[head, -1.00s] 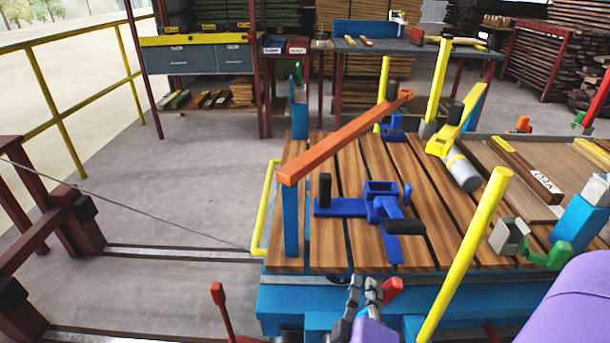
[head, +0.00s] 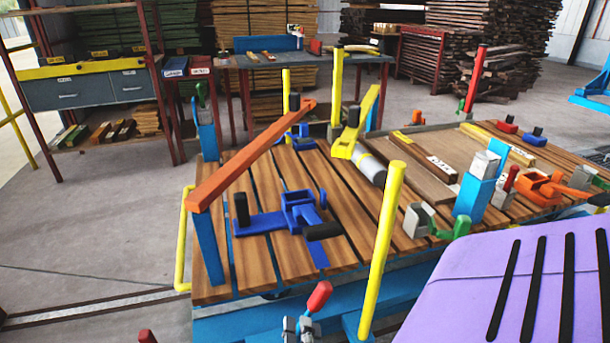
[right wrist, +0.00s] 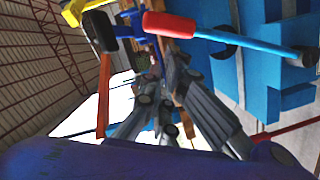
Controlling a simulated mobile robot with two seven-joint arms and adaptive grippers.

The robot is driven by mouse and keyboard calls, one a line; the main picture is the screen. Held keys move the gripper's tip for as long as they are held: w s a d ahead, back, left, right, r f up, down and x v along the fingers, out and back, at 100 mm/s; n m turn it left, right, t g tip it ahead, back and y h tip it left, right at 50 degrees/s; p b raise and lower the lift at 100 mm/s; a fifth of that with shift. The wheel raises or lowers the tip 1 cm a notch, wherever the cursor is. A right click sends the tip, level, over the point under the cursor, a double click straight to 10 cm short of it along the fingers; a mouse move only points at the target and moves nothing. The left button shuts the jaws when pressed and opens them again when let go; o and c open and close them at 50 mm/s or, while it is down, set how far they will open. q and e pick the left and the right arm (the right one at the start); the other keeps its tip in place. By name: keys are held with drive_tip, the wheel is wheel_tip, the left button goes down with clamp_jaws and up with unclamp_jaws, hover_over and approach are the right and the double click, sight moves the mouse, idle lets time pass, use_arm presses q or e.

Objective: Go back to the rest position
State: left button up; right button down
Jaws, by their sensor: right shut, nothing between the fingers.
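My right gripper (head: 297,328) shows at the bottom edge of the head view, just left of and below a red-handled lever (head: 320,297) at the cart's front. Only its grey fingertips show there. In the right wrist view its grey fingers (right wrist: 168,85) are shut with nothing held. The red handle (right wrist: 168,25) appears close beyond them in that view. My left gripper is not in view.
The wood-slatted cart (head: 262,185) fills the middle, carrying blue clamps (head: 300,210) and an orange bar (head: 250,158). A yellow post (head: 382,250) rises near its front edge. Open floor (head: 80,230) lies to the left. A workbench (head: 350,58) stands behind.

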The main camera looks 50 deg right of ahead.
drive_tip(key=shift+s+a, duration=0.1)
drive_tip(key=shift+a, duration=0.1)
drive_tip(key=shift+r, duration=0.1)
idle(0.4)
